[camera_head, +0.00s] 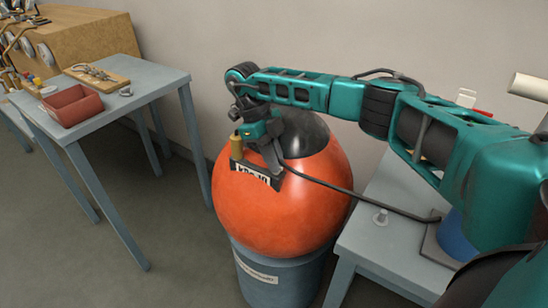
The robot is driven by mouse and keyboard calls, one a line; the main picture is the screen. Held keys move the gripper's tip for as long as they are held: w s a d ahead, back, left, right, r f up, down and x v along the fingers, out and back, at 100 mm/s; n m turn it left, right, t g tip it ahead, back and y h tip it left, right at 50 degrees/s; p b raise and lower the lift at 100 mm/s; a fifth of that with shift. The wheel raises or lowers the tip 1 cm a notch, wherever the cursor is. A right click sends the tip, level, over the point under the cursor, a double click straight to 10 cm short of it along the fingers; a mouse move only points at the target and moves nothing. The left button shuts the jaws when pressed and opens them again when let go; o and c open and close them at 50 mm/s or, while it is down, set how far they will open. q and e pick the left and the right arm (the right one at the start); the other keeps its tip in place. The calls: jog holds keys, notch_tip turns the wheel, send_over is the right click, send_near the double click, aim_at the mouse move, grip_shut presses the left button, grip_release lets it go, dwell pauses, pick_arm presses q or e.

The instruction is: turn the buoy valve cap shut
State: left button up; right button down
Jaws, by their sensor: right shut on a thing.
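The large orange buoy (270,215) stands upright with a dark top, partly hidden by my right arm. A small brass valve cap (237,147) stands on its upper left shoulder, above a lettered plate (250,177). My right gripper (246,141) reaches down from above at the cap and is shut on it; the fingers are small and partly hidden by the wrist. My left gripper is not in view.
The buoy rests on a blue-grey drum (270,275). A grey table (170,75) at left holds a red bin (73,105) and a wooden board (97,75).

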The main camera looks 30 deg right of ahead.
jog(key=c, duration=1.5)
grip_release()
jog(key=p+v, duration=0.1)
jog(key=v, duration=1.2)
